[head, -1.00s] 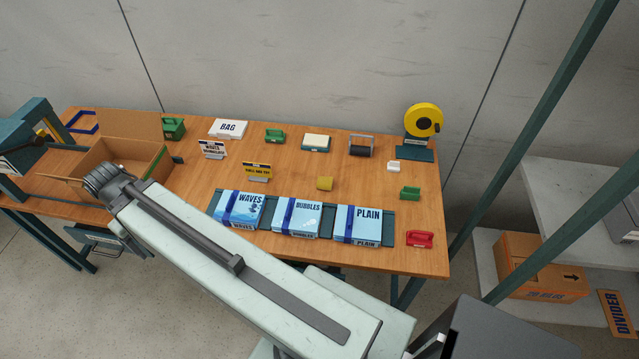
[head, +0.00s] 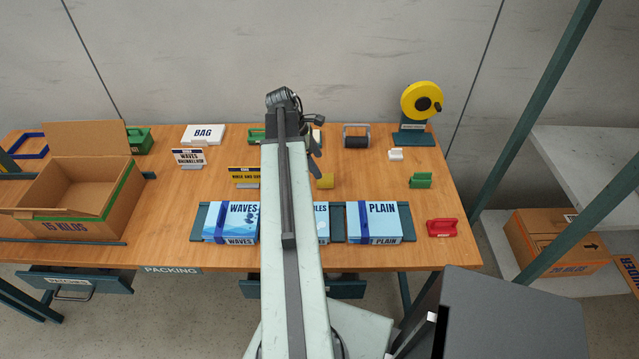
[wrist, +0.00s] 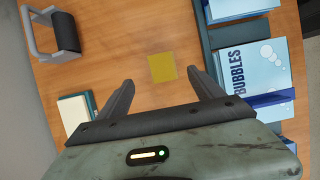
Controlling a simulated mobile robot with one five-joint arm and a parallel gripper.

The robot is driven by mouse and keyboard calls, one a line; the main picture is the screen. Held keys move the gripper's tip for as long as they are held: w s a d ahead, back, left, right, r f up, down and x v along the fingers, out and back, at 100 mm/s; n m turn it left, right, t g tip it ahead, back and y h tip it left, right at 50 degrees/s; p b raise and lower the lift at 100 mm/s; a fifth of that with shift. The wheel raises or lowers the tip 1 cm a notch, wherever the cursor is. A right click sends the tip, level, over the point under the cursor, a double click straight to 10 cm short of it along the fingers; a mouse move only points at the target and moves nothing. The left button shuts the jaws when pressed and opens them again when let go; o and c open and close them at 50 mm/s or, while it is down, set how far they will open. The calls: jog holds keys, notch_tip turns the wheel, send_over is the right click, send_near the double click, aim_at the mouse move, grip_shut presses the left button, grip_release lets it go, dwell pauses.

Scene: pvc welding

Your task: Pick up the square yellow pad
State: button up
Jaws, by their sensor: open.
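The square yellow pad (wrist: 162,67) lies flat on the wooden table in the wrist view, ahead of and between my finger tips. In the head view the yellow pad (head: 325,181) shows just right of my arm, partly hidden by it. My gripper (wrist: 158,90) is open and empty, with its two dark fingers spread wide and apart from the pad. In the head view my gripper (head: 314,150) is mostly hidden behind my arm, with a dark finger showing above the pad.
The bubbles box (wrist: 252,72) lies right of my fingers in the wrist view. A roller with a handle (wrist: 66,35) and a pale pad on a green base (wrist: 76,109) stand left. An open carton (head: 80,205) stands at the table's left. Wood around the yellow pad is clear.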

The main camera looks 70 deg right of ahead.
aim_at(324, 178)
jog(key=shift+s+f+b, duration=0.2)
jog(key=shift+f+b, duration=0.75)
jog(key=shift+f, duration=0.3)
jog(key=b+x, duration=0.4)
jog(key=x, duration=0.1)
jog(key=shift+a+f+b, duration=0.1)
jog(key=shift+a+b, duration=0.05)
jog(key=shift+b, duration=0.25)
jog(key=c, duration=1.4)
notch_tip(324, 178, up, 11)
jog(key=p, duration=1)
jog(key=shift+f+p, duration=0.2)
jog(key=shift+p, duration=0.1)
jog(key=shift+f, duration=0.1)
